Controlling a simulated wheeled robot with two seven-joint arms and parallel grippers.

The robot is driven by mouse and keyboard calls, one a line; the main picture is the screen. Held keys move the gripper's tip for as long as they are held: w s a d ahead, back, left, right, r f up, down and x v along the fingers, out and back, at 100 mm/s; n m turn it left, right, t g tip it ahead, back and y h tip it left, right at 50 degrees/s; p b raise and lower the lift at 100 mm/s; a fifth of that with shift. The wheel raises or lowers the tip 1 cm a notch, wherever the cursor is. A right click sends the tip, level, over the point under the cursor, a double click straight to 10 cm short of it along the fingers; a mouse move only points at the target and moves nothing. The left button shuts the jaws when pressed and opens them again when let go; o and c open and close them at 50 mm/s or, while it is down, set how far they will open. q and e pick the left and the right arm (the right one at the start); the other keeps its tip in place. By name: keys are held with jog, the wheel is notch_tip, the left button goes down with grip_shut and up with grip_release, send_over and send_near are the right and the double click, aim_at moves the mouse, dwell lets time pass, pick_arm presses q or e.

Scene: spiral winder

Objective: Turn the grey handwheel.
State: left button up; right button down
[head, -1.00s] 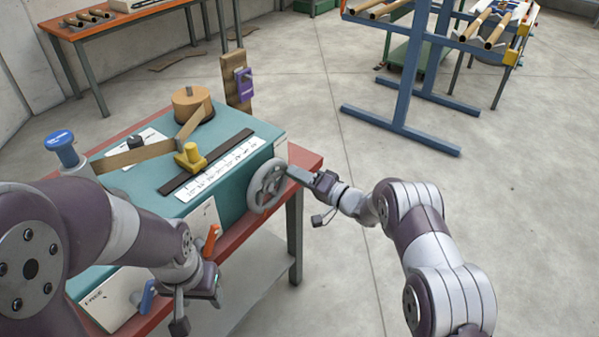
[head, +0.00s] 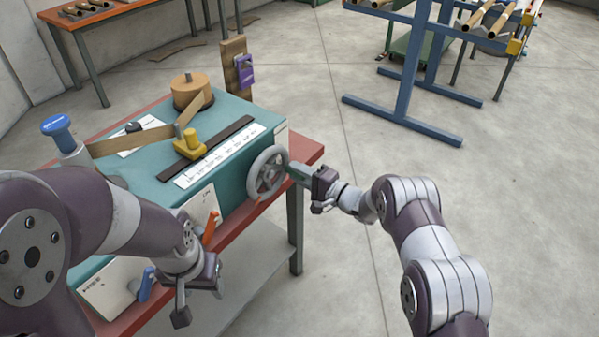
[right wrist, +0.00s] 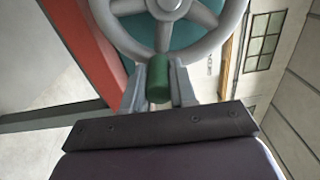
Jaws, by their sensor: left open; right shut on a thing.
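The grey handwheel (head: 267,173) sits on the right end of the teal winder (head: 235,200). It fills the top of the right wrist view (right wrist: 165,25), with its hub, spokes and rim showing. My right gripper (head: 294,170) is at the wheel's right side. In the right wrist view its fingers (right wrist: 158,85) stand on both sides of a green handle (right wrist: 158,82) at the rim and are shut on it. My left gripper (head: 198,300) is open and empty, in front of the winder and apart from the wheel.
Orange (head: 211,228) and blue (head: 143,284) levers are on the winder's front near my left gripper. A yellow clamp (head: 188,145) and a wooden roll (head: 191,92) are on top. A blue rack (head: 408,100) stands behind. Floor to the right is clear.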

jog(key=c, duration=0.9)
grip_release()
jog(key=v, duration=1.2)
jog(key=shift+s+d, duration=0.2)
jog(key=shift+d, duration=0.1)
